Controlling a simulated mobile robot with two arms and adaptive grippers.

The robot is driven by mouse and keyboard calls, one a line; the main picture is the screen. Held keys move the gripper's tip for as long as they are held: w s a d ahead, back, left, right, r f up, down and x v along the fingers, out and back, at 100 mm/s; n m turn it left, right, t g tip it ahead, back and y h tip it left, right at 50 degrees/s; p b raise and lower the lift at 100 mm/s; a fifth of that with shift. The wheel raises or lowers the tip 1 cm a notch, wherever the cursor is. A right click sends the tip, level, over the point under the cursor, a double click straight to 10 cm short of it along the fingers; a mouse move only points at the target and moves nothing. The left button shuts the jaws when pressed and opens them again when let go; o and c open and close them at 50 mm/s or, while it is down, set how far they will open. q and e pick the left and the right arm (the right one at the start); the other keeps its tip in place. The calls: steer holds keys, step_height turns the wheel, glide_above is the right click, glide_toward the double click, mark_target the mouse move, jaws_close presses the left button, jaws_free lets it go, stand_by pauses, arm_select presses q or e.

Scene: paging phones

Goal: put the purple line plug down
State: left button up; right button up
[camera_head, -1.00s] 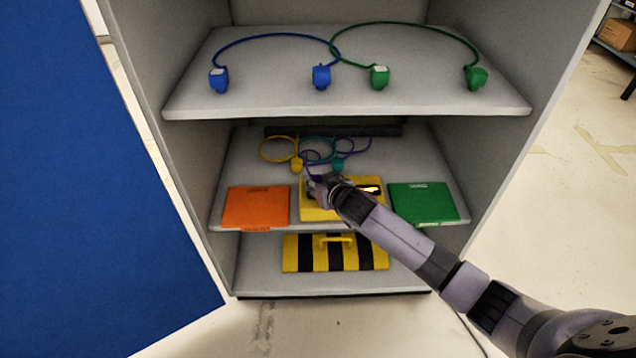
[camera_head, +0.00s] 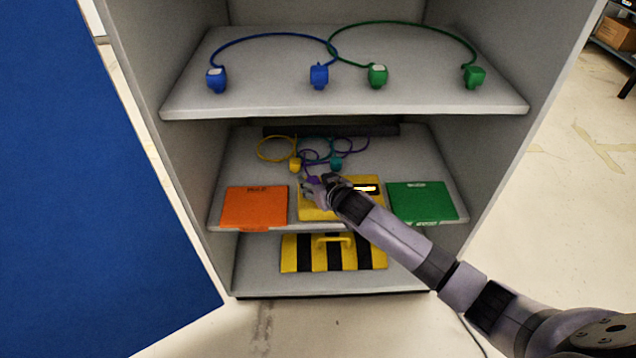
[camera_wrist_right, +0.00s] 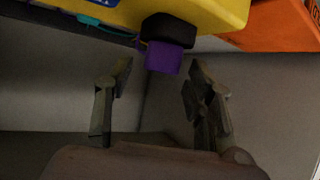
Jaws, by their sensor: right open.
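The purple line plug (camera_head: 313,179) is at the yellow box (camera_head: 312,210) on the middle shelf, and its purple cord runs back from it. In the right wrist view the purple plug (camera_wrist_right: 163,58) sits against a black part (camera_wrist_right: 168,30) on the yellow box (camera_wrist_right: 205,12). Whether it is seated in that part I cannot tell. My right gripper (camera_head: 310,190) is open beside the plug. In the wrist view the fingers of my right gripper (camera_wrist_right: 158,76) are apart on either side, short of the plug. My left gripper is not in view.
An orange panel (camera_head: 254,205) and a green panel (camera_head: 422,202) flank the yellow box. Yellow (camera_head: 295,165) and teal (camera_head: 336,163) plugs lie behind. Blue and green plugs are on the top shelf (camera_head: 350,101). A striped yellow-black case (camera_head: 333,260) is below.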

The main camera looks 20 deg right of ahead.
steer(key=shift+r, duration=0.25)
steer(key=p+v, duration=0.3)
steer(key=v, duration=0.9)
steer(key=s+d+f+g, duration=0.1)
steer(key=s+f+g, duration=0.1)
steer(key=s+f, duration=0.35)
steer(key=s+f+g+h, duration=0.1)
steer(key=s+f, duration=0.2)
steer(key=f, duration=0.6)
steer(key=s+d+f+g, duration=0.1)
steer(key=s+f+g, duration=0.1)
steer(key=s+f, duration=0.35)
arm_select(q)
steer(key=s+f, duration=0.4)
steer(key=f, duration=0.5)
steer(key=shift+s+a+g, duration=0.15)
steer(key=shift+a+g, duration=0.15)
arm_select(e)
steer(key=s+a+f+g, duration=0.1)
steer(key=s+f+g, duration=0.1)
steer(key=s+f, duration=0.6)
steer(key=s+a+f+n+g, duration=0.1)
steer(key=s+f+g, duration=0.2)
steer(key=s+f, duration=0.5)
steer(key=s, duration=0.2)
steer(key=shift+s+a, duration=0.25)
steer(key=shift+s, duration=0.15)
steer(key=shift+r, duration=0.1)
